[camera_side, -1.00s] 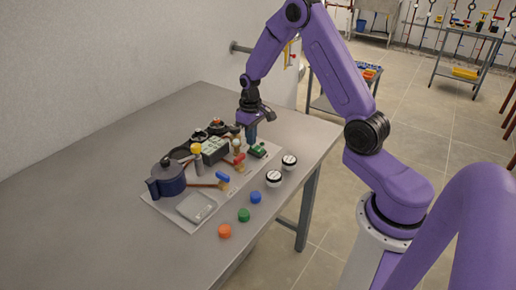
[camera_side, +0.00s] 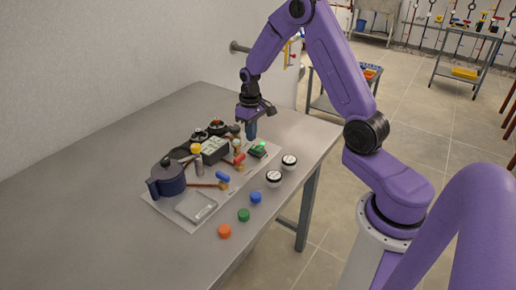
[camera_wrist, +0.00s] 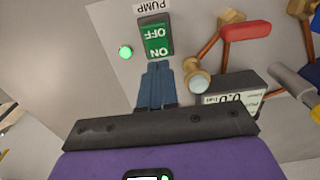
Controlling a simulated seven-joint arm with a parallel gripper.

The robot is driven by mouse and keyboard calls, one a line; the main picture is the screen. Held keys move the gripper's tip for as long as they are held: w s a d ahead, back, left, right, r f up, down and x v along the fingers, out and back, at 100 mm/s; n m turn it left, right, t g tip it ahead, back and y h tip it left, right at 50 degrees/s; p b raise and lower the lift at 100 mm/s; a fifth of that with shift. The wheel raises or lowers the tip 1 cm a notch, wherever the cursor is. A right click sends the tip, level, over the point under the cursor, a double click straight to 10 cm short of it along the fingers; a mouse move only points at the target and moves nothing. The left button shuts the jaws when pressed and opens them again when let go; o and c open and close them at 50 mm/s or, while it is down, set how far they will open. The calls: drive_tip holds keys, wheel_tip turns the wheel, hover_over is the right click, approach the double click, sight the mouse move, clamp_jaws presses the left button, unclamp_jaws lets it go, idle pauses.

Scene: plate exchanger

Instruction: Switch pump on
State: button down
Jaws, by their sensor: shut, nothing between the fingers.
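The pump switch (camera_wrist: 157,38) is a green rocker marked OFF and ON, under a PUMP label, and shows upside down in the wrist view. A round green lamp (camera_wrist: 126,53) beside it is lit. In the side view the switch (camera_side: 257,151) sits at the far right corner of the board, with a bright green glow on it. My gripper (camera_wrist: 157,66) has its blue fingers shut with nothing between them, close to the ON end. In the side view my gripper (camera_side: 251,137) is just above the switch; whether it touches cannot be told.
The grey board (camera_side: 166,209) carries a dark blue pot (camera_side: 167,180), red and blue valve handles, a display box (camera_side: 214,150) and gauges. Two white-topped knobs (camera_side: 289,161) and orange, green and blue caps lie along the table's front side. The table's left part is clear.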

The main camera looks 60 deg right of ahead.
wheel_tip(320, 180, up, 5)
drive_tip(key=shift+f, duration=0.15)
idle(0.4)
drive_tip(key=s+a+r+n, duration=0.3)
drive_tip(key=s+a, duration=0.3)
drive_tip(key=a, duration=0.2)
drive_tip(key=s+a+r+n, duration=0.3)
drive_tip(key=s+a, duration=0.2)
drive_tip(key=a, duration=0.2)
drive_tip(key=s+a+r+n, duration=0.1)
drive_tip(key=s+n, duration=0.2)
drive_tip(key=s, duration=0.7)
drive_tip(key=s+a+r+n, duration=0.1)
drive_tip(key=s+n, duration=0.2)
drive_tip(key=s, duration=0.7)
drive_tip(key=shift+s+a+n, duration=0.25)
drive_tip(key=shift+a+n, duration=0.05)
drive_tip(key=shift+a, duration=0.1)
